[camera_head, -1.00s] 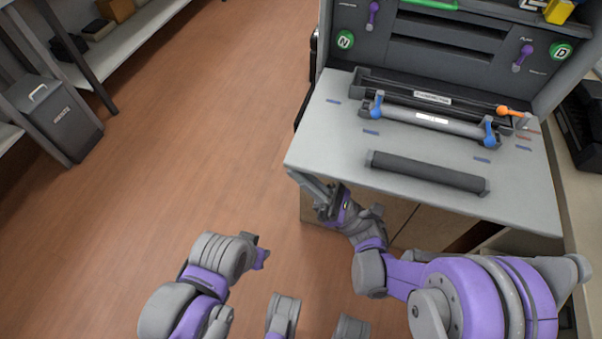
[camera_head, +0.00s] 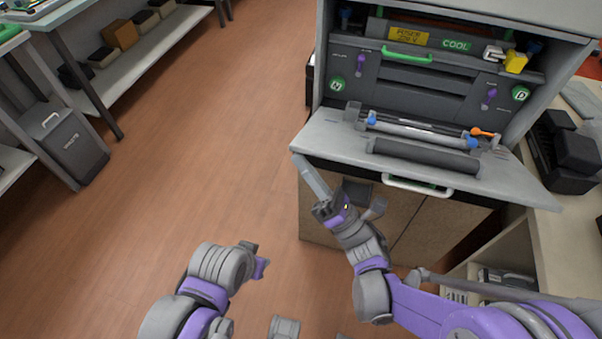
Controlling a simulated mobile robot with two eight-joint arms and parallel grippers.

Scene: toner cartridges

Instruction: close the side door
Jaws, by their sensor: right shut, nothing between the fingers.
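The only open door-like part I see is a grey panel (camera_head: 330,140), folded down in front of the dark machine (camera_head: 420,80); whether it is the side door I cannot tell. It juts out roughly level. My right gripper (camera_head: 302,164) is shut and empty, its long grey fingers pointing up at the panel's front left corner. The tips are at or just below that corner; I cannot tell whether they touch. My left arm (camera_head: 205,285) is at the lower left, apart from the machine; its fingertips are not clear.
A grey roller cartridge with blue ends (camera_head: 415,130) and a dark roller (camera_head: 425,157) lie on the panel. A white handle (camera_head: 417,187) shows under its front edge, above the wooden cabinet (camera_head: 330,215). A grey bin (camera_head: 70,145) and shelves stand at left. The floor between is clear.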

